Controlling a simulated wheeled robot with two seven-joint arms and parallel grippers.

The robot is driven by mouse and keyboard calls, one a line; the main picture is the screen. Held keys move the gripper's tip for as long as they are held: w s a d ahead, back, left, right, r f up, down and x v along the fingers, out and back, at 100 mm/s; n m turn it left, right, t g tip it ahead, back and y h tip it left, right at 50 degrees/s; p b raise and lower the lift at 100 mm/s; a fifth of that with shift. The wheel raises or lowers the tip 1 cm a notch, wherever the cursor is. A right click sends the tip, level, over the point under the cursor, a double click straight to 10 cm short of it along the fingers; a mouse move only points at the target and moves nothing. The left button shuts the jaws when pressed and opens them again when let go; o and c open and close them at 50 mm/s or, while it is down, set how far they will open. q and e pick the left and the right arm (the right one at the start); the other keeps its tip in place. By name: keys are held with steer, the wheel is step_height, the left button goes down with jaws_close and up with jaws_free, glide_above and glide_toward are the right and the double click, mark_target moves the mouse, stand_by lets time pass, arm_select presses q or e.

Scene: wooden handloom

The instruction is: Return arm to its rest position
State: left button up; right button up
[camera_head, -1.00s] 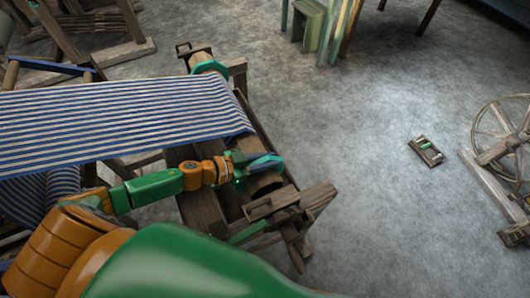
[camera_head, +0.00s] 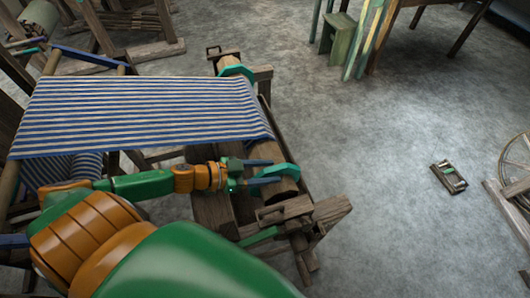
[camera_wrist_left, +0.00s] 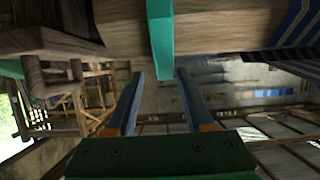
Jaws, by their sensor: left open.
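My left arm reaches in from the left in the head view, in orange and green. My left gripper (camera_head: 272,171) is open and empty, its two blue-grey fingers apart, pointing right. It is at the near end of the loom's wooden roller (camera_head: 285,187), close to a teal ratchet-like piece (camera_head: 287,170) there. In the left wrist view, the open fingers (camera_wrist_left: 160,74) show with the teal piece (camera_wrist_left: 160,35) just beyond and above them. Whether a finger touches it, I cannot tell. My right gripper is not in view.
Blue-and-white striped cloth (camera_head: 140,112) stretches across the loom to the roller. A wooden frame end (camera_head: 325,212) stands near the gripper. A small wooden piece (camera_head: 449,177) lies on the floor, and a spoked wheel (camera_head: 517,165) is at far right. Grey floor between is clear.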

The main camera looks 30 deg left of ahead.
arm_select(q)
steer(key=shift+s+a+r, duration=0.3)
steer(key=shift+s+a, duration=0.05)
steer(key=shift+s, duration=0.05)
